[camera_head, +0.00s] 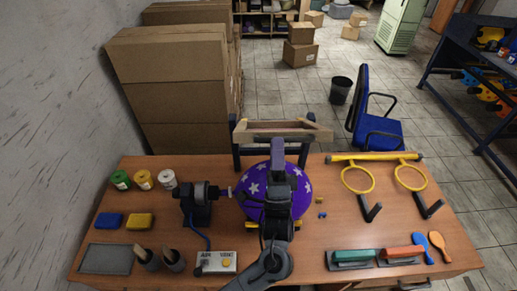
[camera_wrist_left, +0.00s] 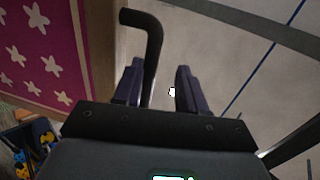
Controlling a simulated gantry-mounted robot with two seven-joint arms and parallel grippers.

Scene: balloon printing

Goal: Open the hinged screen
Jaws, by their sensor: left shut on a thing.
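The hinged screen (camera_head: 320,134) has a pale wooden frame and stands raised on dark supports at the back of the table. My left gripper (camera_head: 278,145) is at its near side, in front of the frame and above a purple balloon (camera_head: 254,188) with white stars. In the left wrist view my left gripper (camera_wrist_left: 160,88) has a black bent handle (camera_wrist_left: 151,40) at its fingers and is shut on it. A pale surface fills the space beyond the fingers. The handle is hidden by my gripper in the head view. My right gripper is not in view.
A dark nozzle device (camera_head: 200,205) stands left of the balloon, with paint jars (camera_head: 144,180) behind it. A yellow bar with rings (camera_head: 358,179) is at the right. Squeegees (camera_head: 355,256) lie near the front right. A control box (camera_head: 216,262) is at the front.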

